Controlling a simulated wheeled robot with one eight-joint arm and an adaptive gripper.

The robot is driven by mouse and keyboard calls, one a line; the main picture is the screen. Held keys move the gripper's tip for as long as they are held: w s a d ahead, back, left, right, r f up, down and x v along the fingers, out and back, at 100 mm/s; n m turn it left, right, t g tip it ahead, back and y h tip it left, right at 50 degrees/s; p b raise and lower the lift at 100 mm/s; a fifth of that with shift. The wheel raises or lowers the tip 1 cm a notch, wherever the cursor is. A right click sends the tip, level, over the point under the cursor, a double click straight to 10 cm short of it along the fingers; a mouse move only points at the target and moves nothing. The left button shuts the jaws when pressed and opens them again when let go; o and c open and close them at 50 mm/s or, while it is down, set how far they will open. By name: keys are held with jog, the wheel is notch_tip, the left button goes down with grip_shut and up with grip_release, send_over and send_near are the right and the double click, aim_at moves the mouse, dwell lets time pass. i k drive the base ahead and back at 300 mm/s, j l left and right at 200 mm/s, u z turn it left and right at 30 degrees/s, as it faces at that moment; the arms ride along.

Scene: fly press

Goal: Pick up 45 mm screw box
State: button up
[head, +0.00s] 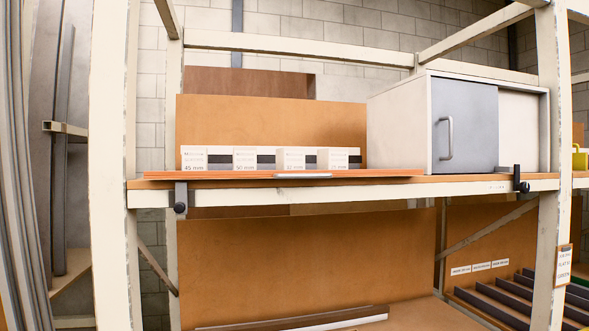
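Several small white boxes with printed labels stand in a row on the shelf in the head view. The 45 mm screw box (194,158) is the leftmost one, with its label facing me. A box marked 50 mm (245,158) stands just to its right, and further boxes (291,158) continue the row. Dark bands show beside the labels. The boxes stand upright on or just behind a thin orange-brown board along the shelf front. My gripper is not in view.
The shelf (420,188) has a pale metal front beam and dark clamps at both ends. A grey-doored cabinet (464,124) stands on its right. Upright posts (110,160) flank the bay. A brown panel (270,120) is behind the boxes. The space above them is open.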

aim_at(194, 157)
jog(key=j+u, duration=0.2)
jog(key=j, duration=0.25)
jog(key=i+j+u, duration=0.15)
jog(key=j, duration=0.25)
jog(key=j+u, duration=0.2)
jog(key=j, duration=0.25)
